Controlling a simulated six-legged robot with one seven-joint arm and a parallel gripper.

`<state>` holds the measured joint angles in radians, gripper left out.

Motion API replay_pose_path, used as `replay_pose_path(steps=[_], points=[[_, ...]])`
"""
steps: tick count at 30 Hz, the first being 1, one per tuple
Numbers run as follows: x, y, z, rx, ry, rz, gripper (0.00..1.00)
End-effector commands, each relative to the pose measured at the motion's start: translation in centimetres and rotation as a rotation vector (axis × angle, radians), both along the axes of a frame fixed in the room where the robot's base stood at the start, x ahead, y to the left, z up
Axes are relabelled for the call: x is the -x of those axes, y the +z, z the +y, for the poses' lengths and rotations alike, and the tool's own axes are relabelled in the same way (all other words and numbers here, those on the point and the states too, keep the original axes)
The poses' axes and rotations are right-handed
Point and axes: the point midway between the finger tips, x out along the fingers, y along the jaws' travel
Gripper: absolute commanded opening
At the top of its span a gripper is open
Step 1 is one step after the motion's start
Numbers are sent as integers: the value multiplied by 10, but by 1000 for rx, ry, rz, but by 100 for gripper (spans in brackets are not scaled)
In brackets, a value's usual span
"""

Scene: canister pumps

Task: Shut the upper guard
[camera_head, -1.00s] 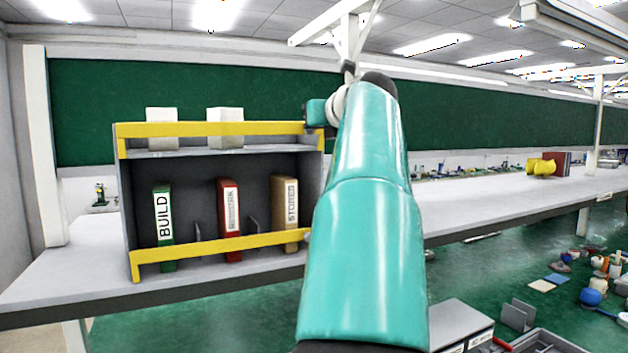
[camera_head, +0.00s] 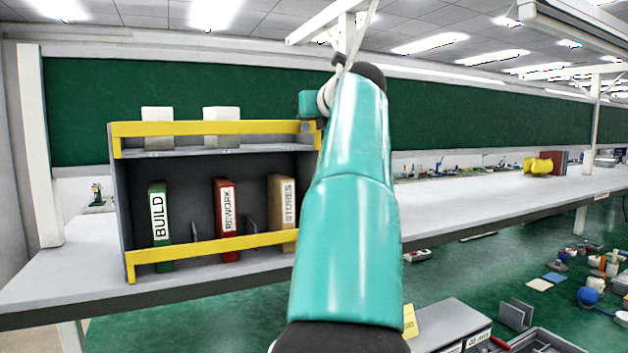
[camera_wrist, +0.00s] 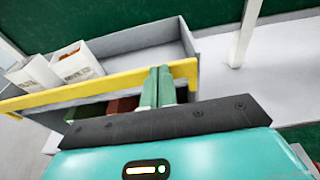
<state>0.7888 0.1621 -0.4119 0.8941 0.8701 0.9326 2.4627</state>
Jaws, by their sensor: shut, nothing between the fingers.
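The upper guard (camera_head: 210,128) is a yellow bar across the front of the top shelf of a grey rack. Its end brackets run down the rack's sides. In the wrist view the upper guard (camera_wrist: 95,86) runs from the left edge to a bent bracket at right. My gripper (camera_wrist: 157,76) has its two green fingers together, overlapping the bar near that bracket; I cannot tell whether they touch it. In the head view my arm hides the fingers, and only part of the wrist shows by the guard's right end. The lower guard (camera_head: 212,249) is a similar yellow bar.
Two white boxes (camera_head: 157,128) (camera_head: 221,128) stand on the top shelf behind the guard. Below stand a green BUILD binder (camera_head: 160,226), a red REWORK binder (camera_head: 227,220) and a tan STORES binder (camera_head: 282,213).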

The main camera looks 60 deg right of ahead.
Motion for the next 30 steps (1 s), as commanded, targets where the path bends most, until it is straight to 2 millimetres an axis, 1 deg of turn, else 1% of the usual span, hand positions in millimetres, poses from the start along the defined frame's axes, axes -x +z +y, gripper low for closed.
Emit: replay_pose_path(steps=[5, 8, 11, 18, 24, 27, 30], points=[[2, 0, 1, 0, -1, 0, 0], [10, 3, 6, 1, -1, -2, 0], [24, 7, 14, 2, -1, -2, 0], [69, 16, 41, 2, 0, -3, 0], [101, 23, 60, 1, 0, -2, 0], [111, 25, 66, 1, 0, -1, 0], [116, 25, 67, 5, -4, 2, 0]])
